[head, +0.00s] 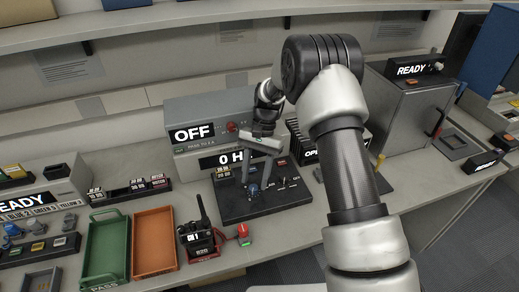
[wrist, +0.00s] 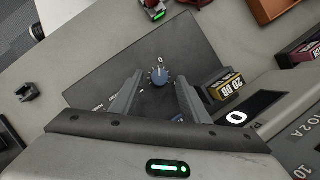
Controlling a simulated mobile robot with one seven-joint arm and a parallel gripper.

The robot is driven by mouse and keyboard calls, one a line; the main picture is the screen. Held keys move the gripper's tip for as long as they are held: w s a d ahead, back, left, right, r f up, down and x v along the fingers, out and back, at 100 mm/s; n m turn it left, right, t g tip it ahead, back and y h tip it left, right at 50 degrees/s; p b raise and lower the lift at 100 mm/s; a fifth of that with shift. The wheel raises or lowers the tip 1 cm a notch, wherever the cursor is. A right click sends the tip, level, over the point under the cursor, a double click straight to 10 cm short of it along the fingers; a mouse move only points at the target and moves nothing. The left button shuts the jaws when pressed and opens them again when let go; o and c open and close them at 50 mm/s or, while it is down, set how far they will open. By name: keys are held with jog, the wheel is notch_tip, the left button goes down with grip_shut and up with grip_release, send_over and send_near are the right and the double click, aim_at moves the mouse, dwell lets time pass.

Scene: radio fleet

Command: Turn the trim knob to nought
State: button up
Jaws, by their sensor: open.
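In the head view the knob (head: 253,190) sits low on the dark panel. My gripper (wrist: 159,82) is open, with one finger on either side of the knob in the wrist view. I cannot tell whether the fingers touch it. In the head view my gripper (head: 256,176) points down above the panel.
Behind the panel stands a grey tester (head: 208,108) showing OFF. A handheld radio (head: 201,238) stands to the left, near a green tray (head: 107,247) and an orange tray (head: 155,243). A grey READY cabinet (head: 414,110) is at right. Small switches (head: 283,184) sit beside the knob.

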jog(key=v, duration=1.5)
jog(key=shift+r+p, duration=0.25)
jog(key=shift+p, duration=0.1)
